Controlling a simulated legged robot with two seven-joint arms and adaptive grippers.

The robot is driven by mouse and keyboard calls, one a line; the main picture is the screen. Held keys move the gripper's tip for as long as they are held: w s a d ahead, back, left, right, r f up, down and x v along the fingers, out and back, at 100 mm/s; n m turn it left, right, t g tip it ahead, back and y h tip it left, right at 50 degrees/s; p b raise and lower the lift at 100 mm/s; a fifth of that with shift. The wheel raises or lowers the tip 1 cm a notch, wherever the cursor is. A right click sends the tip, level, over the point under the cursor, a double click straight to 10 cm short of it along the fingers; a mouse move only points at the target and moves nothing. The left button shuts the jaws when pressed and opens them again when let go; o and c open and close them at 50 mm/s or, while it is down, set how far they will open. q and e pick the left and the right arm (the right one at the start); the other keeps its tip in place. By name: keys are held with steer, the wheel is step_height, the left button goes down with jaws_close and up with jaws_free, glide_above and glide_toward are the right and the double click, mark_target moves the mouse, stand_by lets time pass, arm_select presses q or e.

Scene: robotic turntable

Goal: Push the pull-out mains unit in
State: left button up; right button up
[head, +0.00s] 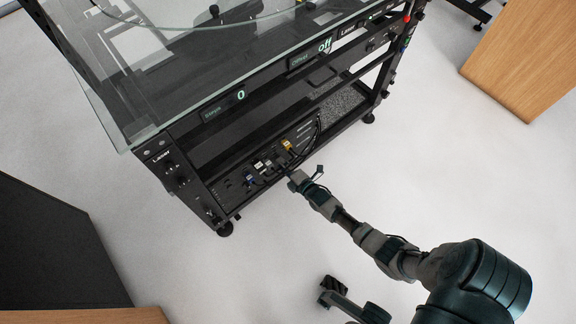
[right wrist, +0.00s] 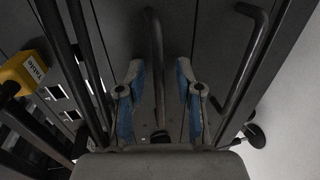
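The mains unit (head: 235,190) is a black panel with sockets, cables and a yellow plug, low in the black turntable cart. Its panel also shows in the right wrist view (right wrist: 112,22). How far it stands out is hard to tell. My right gripper (head: 288,172) reaches the front of the unit from the lower right. In the right wrist view my right gripper (right wrist: 160,90) is open, with a blue-padded finger on each side. A dark bar handle (right wrist: 155,50) runs between the fingers, with gaps on both sides.
The cart has a glass top (head: 160,60) with an overhanging corner. A yellow plug (head: 287,145) marked "Table" in the right wrist view (right wrist: 22,72) sits left of the gripper. A second bent bar (right wrist: 250,60) stands on its right. A wooden cabinet (head: 525,60) stands at right; open floor lies in front.

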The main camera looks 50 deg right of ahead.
steer(key=v, duration=1.1)
steer(key=shift+s, duration=0.4)
steer(key=shift+a, duration=0.2)
